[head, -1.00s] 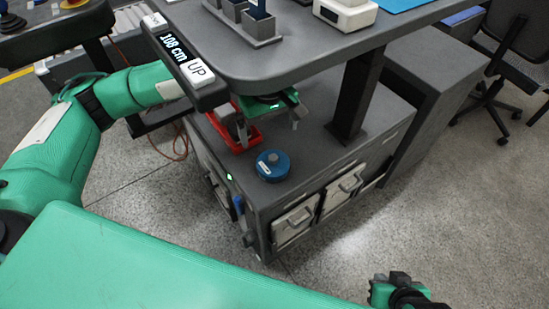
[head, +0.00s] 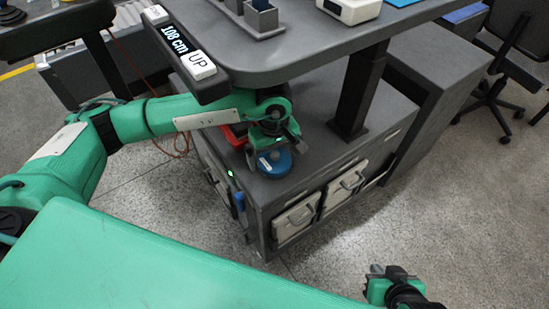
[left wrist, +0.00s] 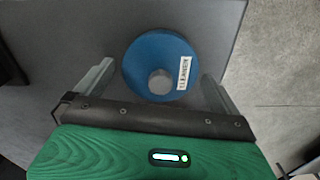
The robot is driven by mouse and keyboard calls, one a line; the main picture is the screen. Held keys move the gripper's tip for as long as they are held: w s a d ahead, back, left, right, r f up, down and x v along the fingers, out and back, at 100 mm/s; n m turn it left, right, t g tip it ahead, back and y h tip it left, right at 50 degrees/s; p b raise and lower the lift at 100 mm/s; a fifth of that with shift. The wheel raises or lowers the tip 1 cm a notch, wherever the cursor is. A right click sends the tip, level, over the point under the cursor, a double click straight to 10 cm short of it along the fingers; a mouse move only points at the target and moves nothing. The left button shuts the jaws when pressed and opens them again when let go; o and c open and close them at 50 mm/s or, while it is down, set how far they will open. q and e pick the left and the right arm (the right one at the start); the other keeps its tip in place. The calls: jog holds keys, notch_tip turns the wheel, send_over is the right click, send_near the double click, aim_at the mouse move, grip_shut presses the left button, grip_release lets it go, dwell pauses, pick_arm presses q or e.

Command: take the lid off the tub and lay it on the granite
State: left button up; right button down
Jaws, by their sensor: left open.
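The round blue tub (head: 274,166) stands on the grey cabinet top (head: 300,135) near its front left corner. In the left wrist view its blue lid (left wrist: 148,55) shows from above, with a grey round knob (left wrist: 160,81) and a white printed label. My left gripper (head: 271,148) is above the tub and partly covers it. It is open, its two fingers to either side of the lid, with nothing held. Whether they touch the lid I cannot tell. My right gripper (head: 376,275) is low at the bottom right, away from the tub; its jaws are unclear.
A raised grey desk top (head: 300,50) with a control reading 108 cm overhangs the cabinet, on a dark post (head: 358,92). A red tray (head: 236,134) lies behind my left arm, left of the tub. Cabinet top right of the tub is clear. An office chair (head: 510,65) stands far right.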

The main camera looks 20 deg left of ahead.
pick_arm(q)
jog(key=c, duration=0.9)
jog(key=shift+r, duration=0.1)
